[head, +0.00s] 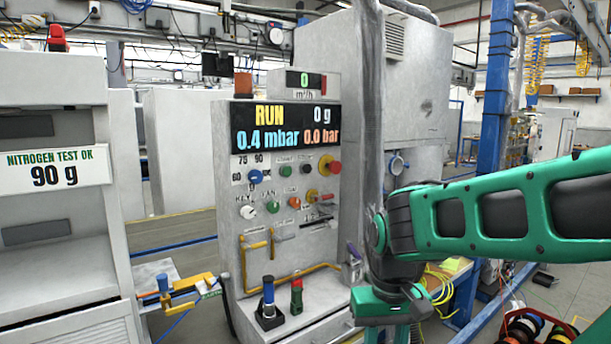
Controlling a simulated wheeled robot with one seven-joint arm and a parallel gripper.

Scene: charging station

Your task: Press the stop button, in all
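The control panel (285,215) stands in the middle of the head view, with a display (285,127) reading RUN, 0 g, 0.4 mbar and 0.0 bar. A red mushroom button on yellow (334,167) is at its upper right. A black button (306,169) and a green button (284,171) sit to its left. Below are a red or orange button (293,202) and a green button (272,207). The small labels are too blurred to tell which one says stop. My green arm crosses the right side and bends down right of the panel. My gripper's fingers are not visible.
A blue knob (256,177) and a white key knob (248,212) are at the panel's left. Yellow pipes (258,245) stick out below. A grey vertical pipe (371,110) runs beside the panel.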

